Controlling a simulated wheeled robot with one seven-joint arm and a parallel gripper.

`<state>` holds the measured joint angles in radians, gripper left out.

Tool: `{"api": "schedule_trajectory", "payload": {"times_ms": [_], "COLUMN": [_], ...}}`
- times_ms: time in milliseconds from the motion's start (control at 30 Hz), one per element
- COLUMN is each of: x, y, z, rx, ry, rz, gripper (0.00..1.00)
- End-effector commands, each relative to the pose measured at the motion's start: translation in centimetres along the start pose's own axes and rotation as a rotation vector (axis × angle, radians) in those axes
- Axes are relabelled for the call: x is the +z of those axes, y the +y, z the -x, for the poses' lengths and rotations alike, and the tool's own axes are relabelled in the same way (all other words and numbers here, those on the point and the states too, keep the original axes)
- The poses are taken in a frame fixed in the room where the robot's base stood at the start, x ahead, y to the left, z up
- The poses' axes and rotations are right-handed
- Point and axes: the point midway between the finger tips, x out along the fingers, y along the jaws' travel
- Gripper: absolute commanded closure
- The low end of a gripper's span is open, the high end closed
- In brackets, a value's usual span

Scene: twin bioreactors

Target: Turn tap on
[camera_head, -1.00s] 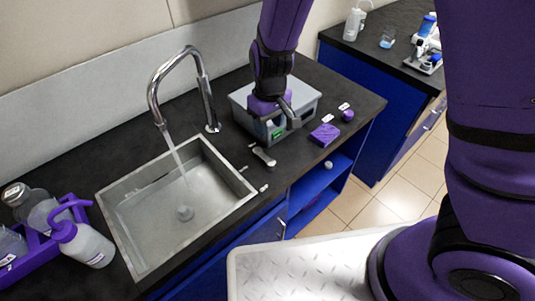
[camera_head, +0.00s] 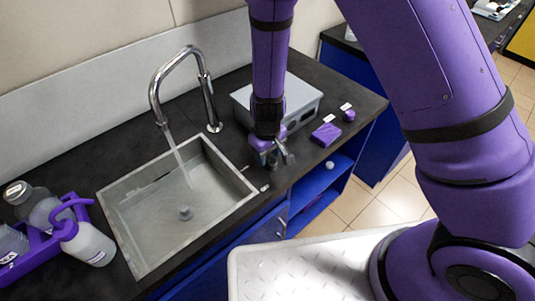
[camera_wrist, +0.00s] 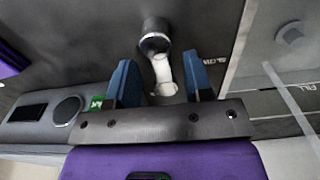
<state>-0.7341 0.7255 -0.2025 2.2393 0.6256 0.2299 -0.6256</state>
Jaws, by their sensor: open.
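The chrome tap (camera_head: 180,80) stands at the back of the sink (camera_head: 112,222), and a stream of water (camera_head: 178,152) runs from its spout into the basin. The tap's lever (camera_wrist: 164,68), pale with a dark round end, shows in the wrist view. My gripper (camera_wrist: 157,62) is open, with one blue finger on each side of the lever; I cannot tell whether either touches it. In the head view my gripper (camera_head: 276,155) is low over the counter right of the sink and hides the lever.
A grey box (camera_head: 302,92) stands just behind my gripper. A purple block (camera_head: 325,135) and small purple knob (camera_head: 349,115) lie to its right. Bottles in a purple rack (camera_head: 40,250) stand left of the sink. Labels lie on the counter beside the sink.

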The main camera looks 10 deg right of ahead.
Motion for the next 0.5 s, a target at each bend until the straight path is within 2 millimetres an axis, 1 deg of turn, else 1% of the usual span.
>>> {"api": "schedule_trajectory", "payload": {"times_ms": [100,367,400,467,500], "x": [-0.01,-0.01,-0.01,0.0,0.0], "y": [-0.01,0.0,-0.01,-0.01,0.0], "z": [-0.49,-0.58,-0.58,-0.58,-0.58], "rx": [0.0,0.0,0.0,0.0,0.0], "ry": [0.001,0.001,0.001,0.001,0.001], "rz": [0.0,0.0,0.0,0.0,0.0], "gripper": [0.53,0.53,0.58,0.72,0.81]}}
